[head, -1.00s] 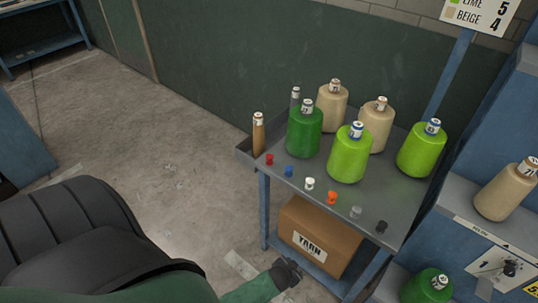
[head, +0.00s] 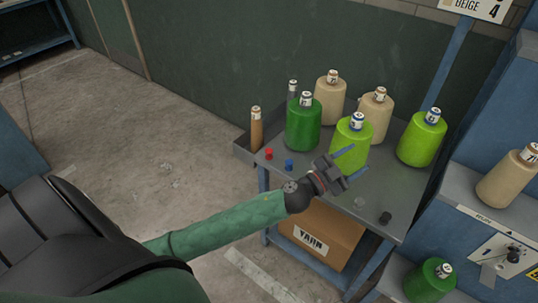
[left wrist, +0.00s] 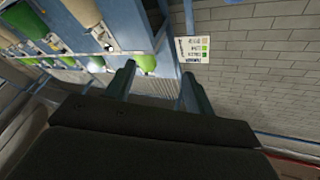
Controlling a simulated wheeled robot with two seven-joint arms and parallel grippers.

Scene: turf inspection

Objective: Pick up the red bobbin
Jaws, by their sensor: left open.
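The small red bobbin (head: 268,153) stands near the left front edge of the grey cart top (head: 395,190). The blue bobbin (head: 289,164) stands just right of it. My left gripper (head: 350,163) is over the front of the cart, to the right of the red bobbin and apart from it. Its two fingers are spread with nothing between them; they also show apart in the left wrist view (left wrist: 157,72). The gripper hides the middle of the bobbin row. The red bobbin cannot be made out in the left wrist view. My right gripper is not in view.
A dark green cone (head: 303,125), lime cones (head: 421,142) and beige cones (head: 331,95) stand behind the row. A brown tube (head: 256,128) stands at the left end. Grey (head: 360,201) and black (head: 385,218) bobbins stand at right. A yarn box (head: 322,235) sits below.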

